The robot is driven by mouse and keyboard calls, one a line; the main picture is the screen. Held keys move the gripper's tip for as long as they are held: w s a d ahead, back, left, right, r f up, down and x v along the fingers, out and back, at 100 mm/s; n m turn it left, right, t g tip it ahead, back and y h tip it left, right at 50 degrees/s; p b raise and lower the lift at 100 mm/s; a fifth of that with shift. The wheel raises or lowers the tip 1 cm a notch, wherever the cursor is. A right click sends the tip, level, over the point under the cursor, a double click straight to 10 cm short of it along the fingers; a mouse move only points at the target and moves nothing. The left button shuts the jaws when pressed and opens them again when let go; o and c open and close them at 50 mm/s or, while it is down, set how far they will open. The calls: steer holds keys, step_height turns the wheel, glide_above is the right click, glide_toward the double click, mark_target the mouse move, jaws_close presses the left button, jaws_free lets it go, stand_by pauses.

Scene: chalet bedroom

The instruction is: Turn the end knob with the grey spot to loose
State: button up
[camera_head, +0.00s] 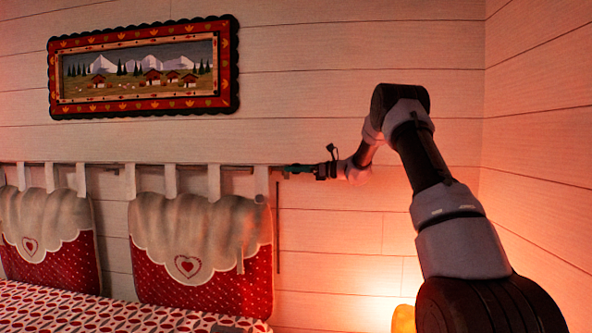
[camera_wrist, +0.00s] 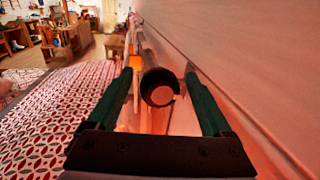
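A dark round end knob (camera_wrist: 147,97) faces the wrist camera at the end of a rail along the wall. Its round face is a dull pinkish grey under the warm light, with a dark ring around it. My gripper (camera_wrist: 158,78) has one green finger on each side of the knob. Narrow gaps show between the knob and both fingers, so it looks open and not clamped. In the head view my gripper (camera_head: 283,170) is at the right end of the thin rail (camera_head: 236,167); the knob is too small to make out there.
Red-and-cream heart cushions (camera_head: 200,262) hang from the rail by pale straps above a patterned bed (camera_head: 120,312). A framed mountain picture (camera_head: 145,70) hangs above. The plank wall (camera_wrist: 245,60) runs close along the right of my gripper. A wooden chair (camera_wrist: 55,45) stands far off.

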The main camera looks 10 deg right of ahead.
jaws_close()
steer(key=shift+n, duration=0.8)
steer(key=shift+o, duration=0.6)
jaws_free()
steer(key=shift+d, duration=0.1)
steer(key=v, duration=1)
steer(key=shift+s+d, duration=0.2)
steer(key=shift+d, duration=0.05)
steer(key=shift+f, duration=0.15)
